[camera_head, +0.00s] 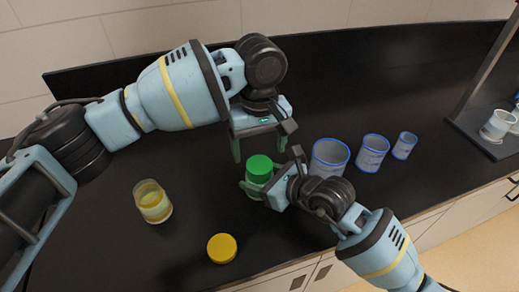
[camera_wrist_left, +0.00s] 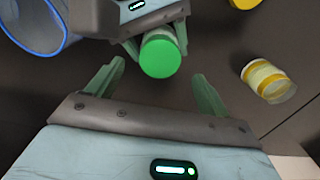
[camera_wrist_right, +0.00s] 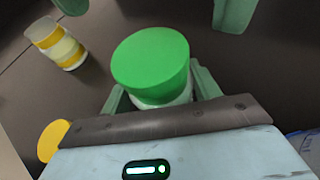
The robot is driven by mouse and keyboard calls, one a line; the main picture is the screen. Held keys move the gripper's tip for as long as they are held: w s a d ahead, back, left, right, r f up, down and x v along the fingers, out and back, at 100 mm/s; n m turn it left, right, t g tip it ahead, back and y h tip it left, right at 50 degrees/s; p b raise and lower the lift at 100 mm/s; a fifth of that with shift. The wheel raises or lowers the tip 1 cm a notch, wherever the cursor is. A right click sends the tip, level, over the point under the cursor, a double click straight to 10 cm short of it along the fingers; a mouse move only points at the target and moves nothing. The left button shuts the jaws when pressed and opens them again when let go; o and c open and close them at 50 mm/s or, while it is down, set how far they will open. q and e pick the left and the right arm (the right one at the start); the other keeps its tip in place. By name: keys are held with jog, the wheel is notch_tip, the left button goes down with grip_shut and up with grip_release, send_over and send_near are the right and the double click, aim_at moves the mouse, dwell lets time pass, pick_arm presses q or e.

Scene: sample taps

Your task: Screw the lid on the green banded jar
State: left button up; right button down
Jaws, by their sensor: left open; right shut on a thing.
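A green lid (camera_head: 260,164) sits on top of the pale jar (camera_wrist_right: 165,103); I cannot tell whether it is threaded down. The jar is upright, and its band is mostly hidden by my right gripper and the lid. My right gripper (camera_head: 257,188) is shut around the jar's body from the right, just below the lid. My left gripper (camera_head: 260,148) is open, above and slightly behind the lid, pointing down, with nothing between its fingers. The lid also shows in the left wrist view (camera_wrist_left: 160,58), beyond the open fingers.
A yellow-banded jar (camera_head: 152,203) stands open at left, and a yellow lid (camera_head: 222,249) lies near the front edge. Three blue-rimmed beakers (camera_head: 329,158) stand right of the grippers. A dark rack (camera_head: 471,128) with white cups is at far right. The back counter is clear.

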aim_at(259, 164)
pick_arm(q)
jog(key=shift+c, duration=0.3)
notch_tip(259, 164, up, 4)
jog(key=shift+f, duration=0.2)
jog(key=shift+f, duration=4.05)
jog(key=c, duration=1)
jog(key=shift+m, duration=1.6)
jog(key=shift+c, duration=0.2)
